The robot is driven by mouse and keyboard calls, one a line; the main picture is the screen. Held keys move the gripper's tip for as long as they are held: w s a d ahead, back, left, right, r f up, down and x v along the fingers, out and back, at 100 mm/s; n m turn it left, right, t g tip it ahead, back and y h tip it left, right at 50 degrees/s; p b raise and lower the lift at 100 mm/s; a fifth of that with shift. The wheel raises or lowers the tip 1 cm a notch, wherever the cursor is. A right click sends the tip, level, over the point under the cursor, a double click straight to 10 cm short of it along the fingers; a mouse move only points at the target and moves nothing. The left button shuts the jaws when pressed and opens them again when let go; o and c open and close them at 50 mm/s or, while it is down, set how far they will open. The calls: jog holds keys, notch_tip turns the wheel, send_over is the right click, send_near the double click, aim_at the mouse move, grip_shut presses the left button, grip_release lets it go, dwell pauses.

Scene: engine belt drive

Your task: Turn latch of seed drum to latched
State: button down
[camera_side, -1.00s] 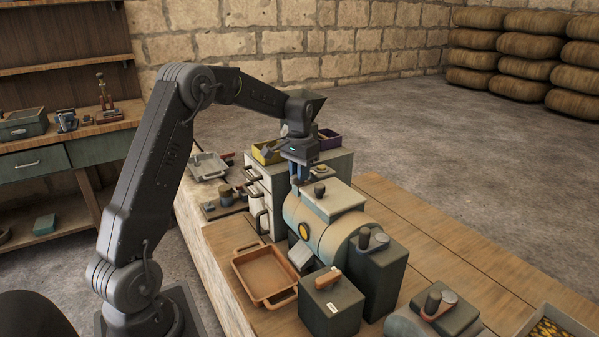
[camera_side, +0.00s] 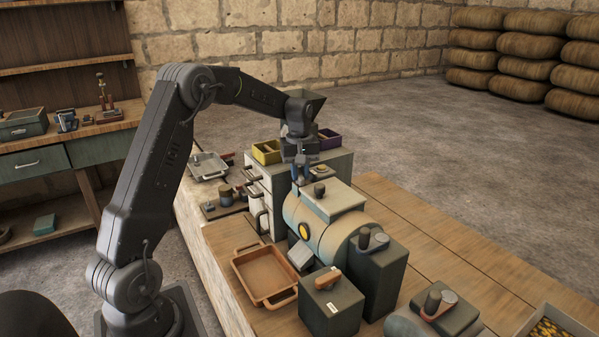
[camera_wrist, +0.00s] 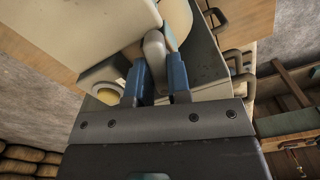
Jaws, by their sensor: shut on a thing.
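The seed drum (camera_side: 318,232) is a pale cream and blue-green cylinder lying on the bench. It has a flat lid on top with a dark knob (camera_side: 319,190) and a round yellow window on its front. My gripper (camera_side: 300,181) points down at the drum's far left end, beside the lid. In the wrist view, its blue fingers (camera_wrist: 156,78) are shut on a rounded grey handle (camera_wrist: 154,48), which appears to be the drum's latch. The fingers hide part of the handle, and I cannot tell which latch position it is in.
A pale cabinet (camera_side: 262,193) with several handles stands close behind the drum, bearing a yellow bin (camera_side: 266,153) and a purple bin (camera_side: 328,140). A dark green box (camera_side: 380,280) adjoins the drum's right end. An orange tray (camera_side: 244,279) lies in front. The bench's right side has bare wood.

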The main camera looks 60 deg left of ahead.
aim_at(300, 173)
jog(key=shift+r+n, duration=0.1)
jog(key=shift+n, duration=1.7)
jog(key=c, duration=1.1)
grip_release()
jog(key=shift+o, duration=0.2)
notch_tip(300, 173, up, 14)
